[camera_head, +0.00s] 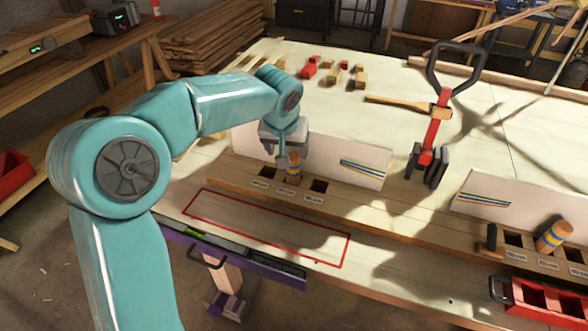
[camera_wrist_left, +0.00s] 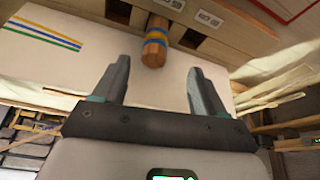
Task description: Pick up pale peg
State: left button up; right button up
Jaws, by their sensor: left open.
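A wooden peg (camera_head: 293,173) with blue and yellow bands stands in the middle hole of the left rack (camera_head: 350,205). It is a warm tan, and I cannot tell whether it is the pale one. My left gripper (camera_head: 287,158) is at this peg and partly hides it in the head view. In the left wrist view the gripper (camera_wrist_left: 159,66) is open, with the banded peg (camera_wrist_left: 155,42) ahead between the lines of its fingers and nothing gripped. A second wooden peg with a blue band (camera_head: 553,237) leans in the right rack. My right gripper is not in view.
A white board with coloured stripes (camera_head: 350,165) stands behind the left rack. A red clamp-like tool with a black handle (camera_head: 433,130) stands to the right. A red outline (camera_head: 270,228) marks bare tabletop in front. A red tray (camera_head: 545,300) is at lower right.

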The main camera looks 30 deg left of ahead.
aim_at(293, 165)
pick_arm(q)
jog(key=x, duration=0.5)
jog(key=shift+w+d+f, duration=0.1)
jog(key=shift+w+f, duration=0.15)
jog(key=shift+w, duration=0.1)
jog(key=shift+f, duration=0.2)
jog(key=shift+s+f+p, duration=0.1)
jog(key=shift+s+p, duration=0.05)
jog(key=shift+p, duration=0.15)
jog(key=x, duration=0.2)
jog(key=p+x, duration=0.1)
jog(key=x, duration=0.2)
jog(key=shift+w, duration=0.45)
jog(key=shift+s, duration=0.15)
jog(key=shift+s+r, duration=0.15)
jog(key=shift+r, duration=0.05)
jog(key=shift+c, duration=0.3)
jog(key=shift+w+f, duration=0.15)
jog(key=shift+w, duration=0.05)
jog(key=c, duration=1)
jog(key=shift+s, duration=0.1)
jog(key=shift+c, duration=0.2)
